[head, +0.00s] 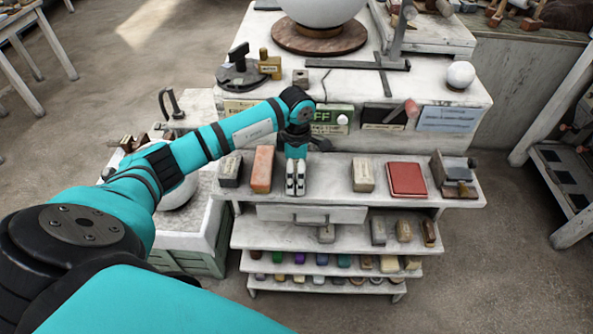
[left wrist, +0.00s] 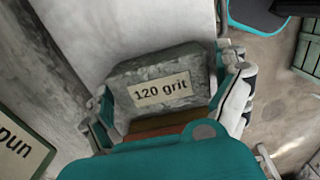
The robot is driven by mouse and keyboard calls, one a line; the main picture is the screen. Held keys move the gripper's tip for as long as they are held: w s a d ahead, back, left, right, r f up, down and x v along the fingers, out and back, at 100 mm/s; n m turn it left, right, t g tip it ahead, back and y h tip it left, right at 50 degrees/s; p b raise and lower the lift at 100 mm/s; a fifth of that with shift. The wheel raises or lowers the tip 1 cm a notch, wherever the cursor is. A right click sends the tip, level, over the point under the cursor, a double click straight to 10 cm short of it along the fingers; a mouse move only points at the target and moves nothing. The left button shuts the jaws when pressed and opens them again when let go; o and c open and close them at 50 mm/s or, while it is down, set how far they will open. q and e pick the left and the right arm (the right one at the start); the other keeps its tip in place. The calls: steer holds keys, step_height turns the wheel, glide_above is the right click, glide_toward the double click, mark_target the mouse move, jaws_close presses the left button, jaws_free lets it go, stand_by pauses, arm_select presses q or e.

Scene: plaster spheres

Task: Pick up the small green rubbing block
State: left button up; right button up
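My left gripper (head: 295,180) hangs over the upper shelf, right of an orange block (head: 263,168). In the left wrist view its fingers (left wrist: 172,100) stand wide apart. A rough grey block labelled "120 grit" (left wrist: 155,70) shows beyond them, with a brown-red strip (left wrist: 175,128) in front. This looks like the grey block (head: 230,170) at the shelf's left end. I cannot pick out the small green rubbing block with certainty; the gripper hides part of the shelf. A small dark green piece (head: 277,257) lies on a lower shelf. My right gripper is not in view.
The upper shelf (head: 335,190) also holds a cream block (head: 363,175), a red book-like block (head: 407,179) and a metal-and-wood tool (head: 457,175). A drawer (head: 312,214) and lower shelves with several small blocks lie below. A white sphere (head: 461,75) stands on the upper ledge.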

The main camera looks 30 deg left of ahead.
arm_select(q)
steer(key=c, duration=1.3)
steer(key=shift+r, duration=0.15)
steer(key=shift+r+b, duration=0.55)
steer(key=shift+r, duration=0.05)
steer(key=shift+s+d+r+b, duration=0.1)
steer(key=shift+s+r+b, duration=0.05)
steer(key=shift+r+b, duration=0.3)
steer(key=shift+s+d+r+b, duration=0.1)
steer(key=shift+r+b, duration=0.15)
steer(key=shift+r, duration=0.25)
steer(key=s+d+r+b, duration=0.1)
steer(key=s+d+b, duration=0.3)
steer(key=s+d, duration=0.4)
steer(key=s, duration=0.4)
steer(key=shift+r, duration=0.25)
steer(key=shift+s+d+r, duration=0.1)
steer(key=shift+s+d, duration=0.15)
steer(key=shift+s, duration=0.2)
